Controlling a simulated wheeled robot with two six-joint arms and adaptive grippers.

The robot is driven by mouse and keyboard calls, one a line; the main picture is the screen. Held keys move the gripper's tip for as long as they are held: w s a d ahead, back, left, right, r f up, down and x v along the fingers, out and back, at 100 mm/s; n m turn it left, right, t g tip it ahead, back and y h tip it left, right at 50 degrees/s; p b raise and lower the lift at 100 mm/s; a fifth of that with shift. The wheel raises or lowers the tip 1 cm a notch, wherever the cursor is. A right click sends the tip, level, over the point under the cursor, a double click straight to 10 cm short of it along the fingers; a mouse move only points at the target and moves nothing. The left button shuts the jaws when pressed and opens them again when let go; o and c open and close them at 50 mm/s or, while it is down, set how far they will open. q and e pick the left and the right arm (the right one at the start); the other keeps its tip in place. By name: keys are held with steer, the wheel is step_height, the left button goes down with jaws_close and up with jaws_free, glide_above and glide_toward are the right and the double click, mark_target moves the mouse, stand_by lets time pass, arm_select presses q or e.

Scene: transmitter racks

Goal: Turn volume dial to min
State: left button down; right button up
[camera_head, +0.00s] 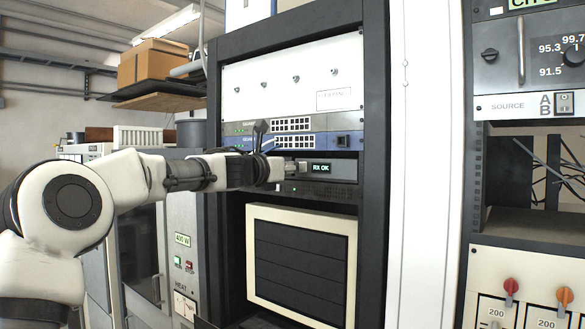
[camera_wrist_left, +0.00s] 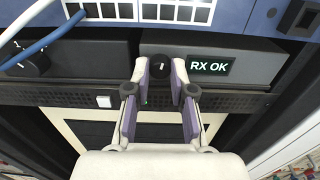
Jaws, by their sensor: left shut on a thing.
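The volume dial (camera_wrist_left: 160,93) is a small black knob with a short white pointer mark, seen in the left wrist view on a dark rack unit, to the left of the lit "RX OK" display (camera_wrist_left: 209,66). The pointer looks close to upright there. My left gripper (camera_wrist_left: 162,75) is shut on the dial, one finger on each side of it. In the head view my left gripper (camera_head: 277,170) reaches the unit just left of the display and hides the dial. No scale or label of the dial is readable. My right gripper is not in view.
Another black knob (camera_wrist_left: 31,64) sits on the unit to the left, with blue and white cables near it. A blue patch panel (camera_head: 297,142) is just above. A vented strip (camera_wrist_left: 70,98) runs below. The right rack (camera_head: 520,105) has several other knobs.

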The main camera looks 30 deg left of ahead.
arm_select(q)
steer(key=shift+n, duration=0.5)
steer(key=shift+r+n, duration=0.15)
steer(key=shift+n, duration=6.25)
steer(key=c, duration=1)
jaws_free()
steer(key=shift+w, duration=0.1)
steer(key=shift+w+d, duration=0.15)
steer(key=shift+w, duration=0.05)
steer(key=shift+s, duration=0.15)
